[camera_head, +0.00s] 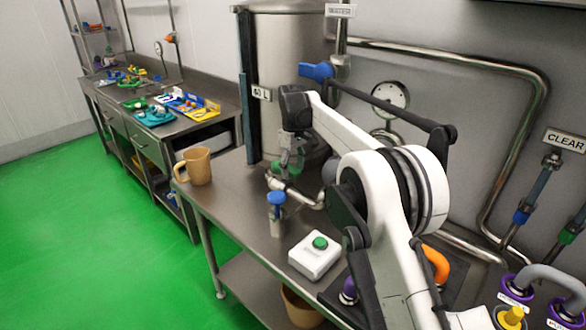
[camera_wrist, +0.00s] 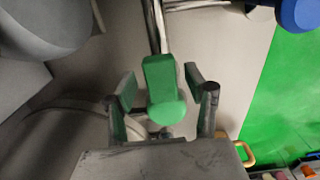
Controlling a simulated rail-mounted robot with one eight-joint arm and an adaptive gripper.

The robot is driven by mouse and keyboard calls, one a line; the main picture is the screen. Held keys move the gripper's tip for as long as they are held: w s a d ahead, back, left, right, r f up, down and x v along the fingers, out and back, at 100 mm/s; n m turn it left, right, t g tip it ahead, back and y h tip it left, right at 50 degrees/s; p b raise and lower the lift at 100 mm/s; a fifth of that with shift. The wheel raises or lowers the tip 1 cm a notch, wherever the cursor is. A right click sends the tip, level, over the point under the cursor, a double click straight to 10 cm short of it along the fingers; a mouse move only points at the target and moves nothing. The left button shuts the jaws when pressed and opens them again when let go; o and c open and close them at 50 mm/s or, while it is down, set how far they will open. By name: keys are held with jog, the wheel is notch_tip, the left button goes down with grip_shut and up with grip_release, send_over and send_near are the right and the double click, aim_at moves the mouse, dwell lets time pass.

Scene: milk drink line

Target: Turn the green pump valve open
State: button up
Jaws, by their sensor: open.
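The green valve handle (camera_wrist: 162,88) shows in the wrist view as a rounded green lever in front of a metal pipe. My gripper (camera_wrist: 161,78) is open, with one green-padded finger on each side of the handle. A gap shows on both sides, so I see no clear contact. In the head view my gripper (camera_head: 288,167) is low in front of the steel tank, near the outlet pipe. The handle is hard to tell from the green finger pads there.
The steel tank (camera_head: 290,60) stands behind my gripper. A blue-topped tap (camera_head: 277,200), a tan mug (camera_head: 195,166) and a white box with a green button (camera_head: 315,256) are on the steel table (camera_head: 235,220). A blue valve handle (camera_head: 316,71) is above.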

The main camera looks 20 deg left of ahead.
aim_at(293, 169)
jog(key=shift+r, duration=0.1)
notch_tip(293, 169, up, 12)
dwell(0.5)
dwell(0.4)
